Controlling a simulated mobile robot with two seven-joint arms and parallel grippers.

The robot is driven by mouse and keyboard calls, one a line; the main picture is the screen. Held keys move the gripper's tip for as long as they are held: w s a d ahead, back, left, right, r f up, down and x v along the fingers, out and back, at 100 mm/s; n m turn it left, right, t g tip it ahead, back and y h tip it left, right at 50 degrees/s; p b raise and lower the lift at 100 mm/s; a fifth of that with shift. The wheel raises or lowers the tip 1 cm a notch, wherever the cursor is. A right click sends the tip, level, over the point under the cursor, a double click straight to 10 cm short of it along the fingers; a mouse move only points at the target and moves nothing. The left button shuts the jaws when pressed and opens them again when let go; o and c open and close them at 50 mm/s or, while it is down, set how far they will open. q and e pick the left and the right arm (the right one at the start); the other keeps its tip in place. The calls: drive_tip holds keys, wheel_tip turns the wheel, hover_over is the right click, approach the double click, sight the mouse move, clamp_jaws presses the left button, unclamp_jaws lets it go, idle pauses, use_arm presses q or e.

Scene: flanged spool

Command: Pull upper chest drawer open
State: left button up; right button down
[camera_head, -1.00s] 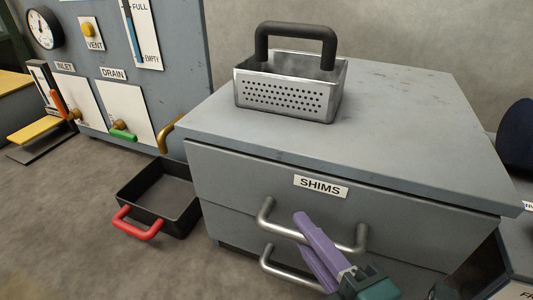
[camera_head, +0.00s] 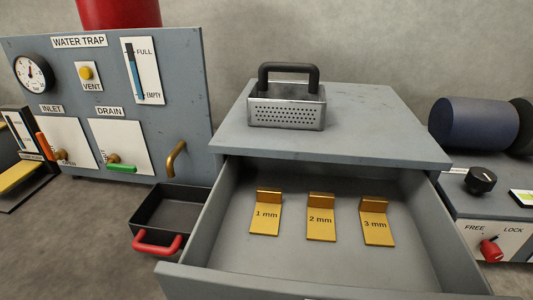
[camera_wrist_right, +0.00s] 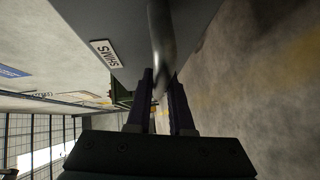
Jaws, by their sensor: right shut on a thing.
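The upper chest drawer (camera_head: 330,267) stands pulled out from the grey chest (camera_head: 340,130) in the head view. Inside lie three brass shims, marked 1 mm (camera_head: 266,216), 2 mm (camera_head: 320,220) and 3 mm (camera_head: 375,224). In the right wrist view, the SHIMS label (camera_wrist_right: 106,54) shows on the drawer front. My right gripper (camera_wrist_right: 162,78) is shut on the metal drawer handle (camera_wrist_right: 161,35), which passes between its purple fingers. The gripper and handle are out of the head view. My left gripper is not in view.
A perforated metal basket (camera_head: 287,110) with a black handle stands on the chest top. A unit with a red knob (camera_head: 490,250) stands at right.

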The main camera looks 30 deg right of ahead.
drive_tip(key=shift+s+a, duration=0.2)
drive_tip(key=shift+s, duration=0.15)
drive_tip(key=shift+s+a, duration=0.15)
drive_tip(key=shift+s, duration=0.15)
drive_tip(key=c, duration=0.8)
unclamp_jaws()
drive_tip(key=p+v, duration=0.2)
drive_tip(key=v, duration=0.8)
drive_tip(key=shift+a, duration=0.1)
